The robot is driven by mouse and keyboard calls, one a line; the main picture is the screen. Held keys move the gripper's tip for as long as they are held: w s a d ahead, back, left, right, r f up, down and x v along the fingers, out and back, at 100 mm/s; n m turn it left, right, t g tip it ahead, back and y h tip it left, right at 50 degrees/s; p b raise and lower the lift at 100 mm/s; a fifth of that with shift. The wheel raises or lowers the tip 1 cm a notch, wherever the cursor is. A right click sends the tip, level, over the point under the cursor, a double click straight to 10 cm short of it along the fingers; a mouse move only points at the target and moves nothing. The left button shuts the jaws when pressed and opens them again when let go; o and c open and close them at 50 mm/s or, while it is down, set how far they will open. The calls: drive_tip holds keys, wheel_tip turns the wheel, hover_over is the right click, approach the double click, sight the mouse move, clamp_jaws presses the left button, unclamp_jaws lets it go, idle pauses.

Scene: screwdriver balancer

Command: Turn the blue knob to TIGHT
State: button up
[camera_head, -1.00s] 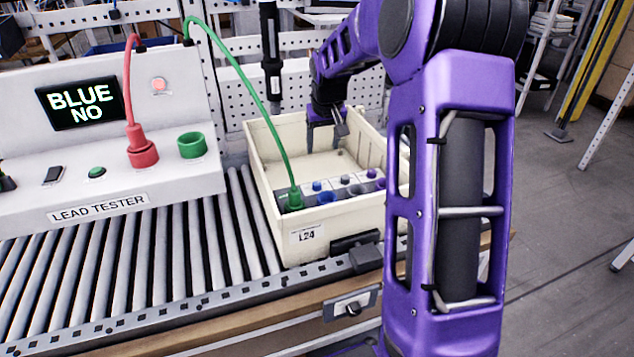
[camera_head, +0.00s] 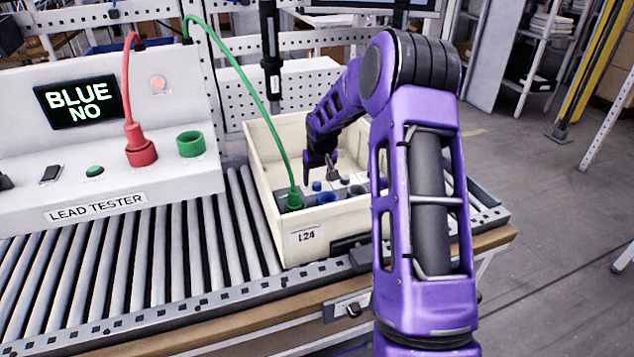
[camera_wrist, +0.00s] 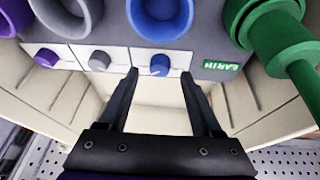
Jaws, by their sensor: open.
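The blue knob (camera_wrist: 160,65) sits on a white panel in the wrist view, just beyond and between my fingertips. It also shows in the head view (camera_head: 317,186), small. My gripper (camera_wrist: 159,80) is open, with one finger on each side of the knob and a gap to it. In the head view my gripper (camera_head: 318,165) hangs low inside the cream crate. A blue socket (camera_wrist: 160,15) is beside the blue knob. A grey knob (camera_wrist: 99,60) and a purple knob (camera_wrist: 46,57) stand in the same row. I cannot read any TIGHT mark.
The cream crate (camera_head: 308,237) labelled L24 stands on a roller conveyor (camera_head: 150,260). A green plug (camera_wrist: 275,35) with its cable is close right of the blue socket. The lead tester's screen (camera_head: 78,103) reads BLUE NO. Crate walls are close around my gripper.

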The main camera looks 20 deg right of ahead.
drive_tip(key=shift+x, duration=1.15)
clamp_jaws()
